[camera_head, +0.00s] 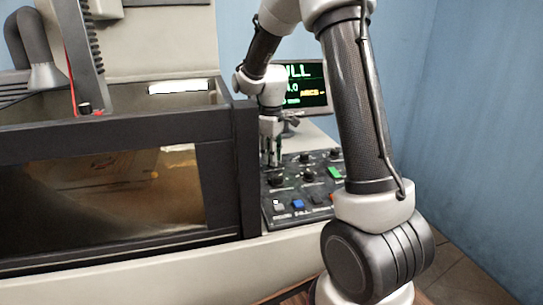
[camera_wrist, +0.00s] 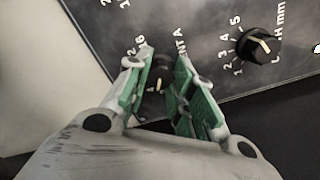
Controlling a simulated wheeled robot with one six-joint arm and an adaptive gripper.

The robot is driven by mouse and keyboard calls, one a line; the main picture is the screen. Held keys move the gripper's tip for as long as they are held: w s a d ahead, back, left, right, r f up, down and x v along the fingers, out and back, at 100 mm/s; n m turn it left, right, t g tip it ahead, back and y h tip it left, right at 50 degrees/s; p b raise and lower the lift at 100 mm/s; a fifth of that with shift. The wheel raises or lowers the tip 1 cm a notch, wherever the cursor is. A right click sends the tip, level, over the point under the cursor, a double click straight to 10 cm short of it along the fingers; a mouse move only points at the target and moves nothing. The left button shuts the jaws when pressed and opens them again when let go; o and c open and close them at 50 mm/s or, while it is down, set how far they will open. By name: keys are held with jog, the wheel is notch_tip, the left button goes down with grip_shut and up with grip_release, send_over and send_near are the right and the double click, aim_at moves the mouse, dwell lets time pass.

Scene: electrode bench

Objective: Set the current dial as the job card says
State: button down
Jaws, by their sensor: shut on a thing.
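In the wrist view, a black dial (camera_wrist: 158,76) sits between the green-padded fingers of my gripper (camera_wrist: 160,88), next to lettering that ends in "ENT A". My gripper is shut on this dial, and a pale pointer mark shows on it. The fingers hide most of its scale; only a "6" and part of another figure show. In the head view, my gripper (camera_head: 271,155) points down at the back left of the black control panel (camera_head: 318,190). The dial itself is hard to make out there. I cannot identify the job card in either view.
A second black dial (camera_wrist: 258,46), marked 1 to 5 and "H mm", is to the right. Several knobs and coloured buttons cover the panel, including a blue button (camera_head: 298,203). A monitor (camera_head: 305,85) stands behind. A dark-framed tank (camera_head: 110,190) is close on the left.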

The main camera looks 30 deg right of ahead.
jog(key=m, duration=0.5)
jog(key=shift+m, duration=0.3)
jog(key=m, duration=1)
jog(key=shift+m, duration=2.6)
jog(key=c, duration=1.2)
grip_release()
jog(key=shift+r, duration=0.1)
